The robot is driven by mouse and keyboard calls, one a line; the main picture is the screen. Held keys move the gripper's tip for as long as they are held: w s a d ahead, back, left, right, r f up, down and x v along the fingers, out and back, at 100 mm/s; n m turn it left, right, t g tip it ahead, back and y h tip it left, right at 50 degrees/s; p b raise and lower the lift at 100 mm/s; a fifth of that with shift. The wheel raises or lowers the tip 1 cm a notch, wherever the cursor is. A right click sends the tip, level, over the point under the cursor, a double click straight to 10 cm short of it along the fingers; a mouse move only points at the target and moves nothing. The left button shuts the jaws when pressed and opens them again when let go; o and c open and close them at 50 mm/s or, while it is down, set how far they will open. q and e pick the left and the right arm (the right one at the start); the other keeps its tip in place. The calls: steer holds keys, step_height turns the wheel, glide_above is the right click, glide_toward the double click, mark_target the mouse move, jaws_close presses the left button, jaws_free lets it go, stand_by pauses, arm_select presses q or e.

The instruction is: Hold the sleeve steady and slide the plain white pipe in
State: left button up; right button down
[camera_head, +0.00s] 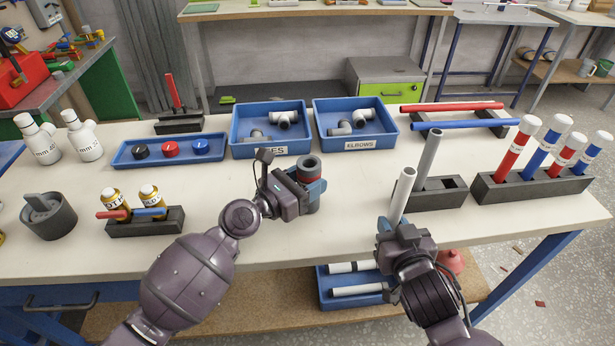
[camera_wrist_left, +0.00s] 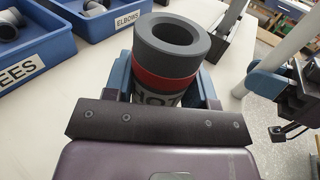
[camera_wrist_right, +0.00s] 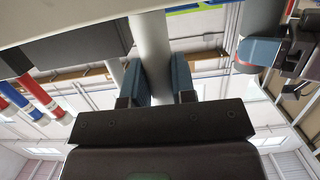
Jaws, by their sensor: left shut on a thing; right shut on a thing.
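The sleeve (camera_head: 308,168) is a dark grey collar with a red band; its open bore faces up in the left wrist view (camera_wrist_left: 172,42). My left gripper (camera_head: 306,192) is shut around it, holding it upright over the table. The plain white pipe (camera_head: 403,193) is upright with a slight tilt, to the right of the sleeve and apart from it. My right gripper (camera_head: 393,226) is shut on its lower part, near the table's front edge. The pipe runs between the fingers in the right wrist view (camera_wrist_right: 150,50). The pipe's lower end is hidden in the head view.
A grey pipe (camera_head: 430,158) stands in a dark block (camera_head: 448,192) just behind the white pipe. A rack of red and blue capped tubes (camera_head: 535,186) is to the right. Blue bins of tees (camera_head: 240,130) and elbows (camera_head: 322,125) stand behind. The table between both grippers is clear.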

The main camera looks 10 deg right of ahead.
arm_select(q)
steer(key=shift+f, duration=0.5)
stand_by(0.5)
steer(key=o, duration=0.7)
steer(key=shift+d, duration=0.1)
steer(key=shift+o, duration=0.2)
steer(key=shift+c, duration=0.2)
steer(key=c, duration=0.8)
steer(key=o, duration=1.1)
